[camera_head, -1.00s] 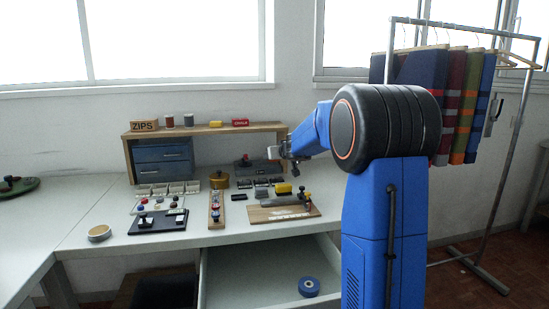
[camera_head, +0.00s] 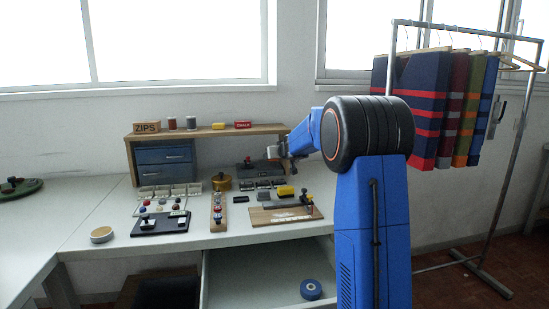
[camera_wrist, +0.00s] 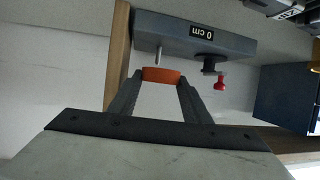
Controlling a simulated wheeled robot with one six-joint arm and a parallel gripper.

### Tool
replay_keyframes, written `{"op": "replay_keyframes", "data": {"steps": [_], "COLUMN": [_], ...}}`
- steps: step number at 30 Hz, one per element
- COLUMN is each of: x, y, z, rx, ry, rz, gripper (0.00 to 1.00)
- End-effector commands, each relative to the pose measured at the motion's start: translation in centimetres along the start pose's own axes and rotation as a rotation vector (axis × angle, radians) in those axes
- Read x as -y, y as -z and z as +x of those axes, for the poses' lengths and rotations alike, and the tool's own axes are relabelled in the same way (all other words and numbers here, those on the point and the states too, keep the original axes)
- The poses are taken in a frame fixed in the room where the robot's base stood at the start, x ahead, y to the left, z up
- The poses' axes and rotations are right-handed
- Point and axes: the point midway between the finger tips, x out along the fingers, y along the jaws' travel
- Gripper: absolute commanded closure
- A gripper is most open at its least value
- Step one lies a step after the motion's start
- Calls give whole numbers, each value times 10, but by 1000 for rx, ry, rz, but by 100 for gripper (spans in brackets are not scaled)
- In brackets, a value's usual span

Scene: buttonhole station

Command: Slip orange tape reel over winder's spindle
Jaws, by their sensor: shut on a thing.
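The orange tape reel (camera_wrist: 161,75) sits between the fingertips of my gripper (camera_wrist: 160,77) in the wrist view; the gripper is shut on it. A crank with a red knob (camera_wrist: 219,83) is to the right. In the head view my gripper (camera_head: 273,152) is above the winder (camera_head: 247,168); the reel cannot be made out there.
A wooden shelf (camera_head: 205,132) with spools and a blue drawer unit (camera_head: 165,163) stand behind. An open drawer (camera_head: 260,280) holds a blue tape reel (camera_head: 311,289). A garment rack (camera_head: 510,150) stands at right.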

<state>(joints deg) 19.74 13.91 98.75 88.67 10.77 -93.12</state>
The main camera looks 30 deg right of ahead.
Motion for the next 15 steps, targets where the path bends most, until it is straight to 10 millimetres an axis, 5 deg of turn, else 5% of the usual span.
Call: {"op": "replay_keyframes", "data": {"steps": [15], "x": [-4], "y": [8], "z": [28], "rx": [0], "ry": [0], "rz": [-2], "gripper": [81]}}
